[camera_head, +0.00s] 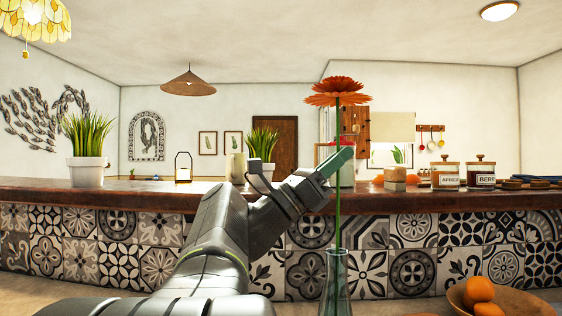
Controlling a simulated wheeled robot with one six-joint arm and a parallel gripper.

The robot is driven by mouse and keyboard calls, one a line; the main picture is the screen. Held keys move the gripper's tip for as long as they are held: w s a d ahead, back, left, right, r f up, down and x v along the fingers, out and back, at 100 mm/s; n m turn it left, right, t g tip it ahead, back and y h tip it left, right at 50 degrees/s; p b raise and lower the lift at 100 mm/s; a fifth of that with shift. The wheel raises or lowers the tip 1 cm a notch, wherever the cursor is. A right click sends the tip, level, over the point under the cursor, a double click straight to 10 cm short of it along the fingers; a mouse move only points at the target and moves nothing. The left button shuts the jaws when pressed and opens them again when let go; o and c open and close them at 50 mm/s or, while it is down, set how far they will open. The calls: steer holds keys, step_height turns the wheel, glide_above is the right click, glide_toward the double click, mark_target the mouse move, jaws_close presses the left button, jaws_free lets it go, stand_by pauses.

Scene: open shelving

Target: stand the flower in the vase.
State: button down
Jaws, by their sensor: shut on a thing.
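The flower (338,94) has an orange-red bloom and a long, straight green stem. It stands upright right of the middle of the head view. My gripper (340,162) is shut on the stem below the bloom. The clear glass vase (335,285) is at the bottom of the view, directly below the flower, with its base cut off by the frame. The stem runs down to the vase mouth and seems to continue inside the neck. The stem's lower tip and its depth in the vase are not clear.
A wooden counter (130,190) with patterned tiles runs across behind the vase. It carries potted plants (87,170), a lantern (183,168) and labelled jars (446,175). A wooden bowl (515,303) with oranges (480,289) sits at the lower right, apart from the vase.

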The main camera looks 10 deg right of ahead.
steer(key=shift+f+b, duration=1.45)
steer(key=c, duration=1.5)
jaws_free()
steer(key=v, duration=1.3)
steer(key=shift+a+f, duration=0.2)
steer(key=shift+a, duration=0.15)
steer(key=shift+d+r, duration=0.1)
steer(key=x, duration=0.7)
steer(key=shift+d, duration=0.2)
steer(key=shift+r, duration=0.1)
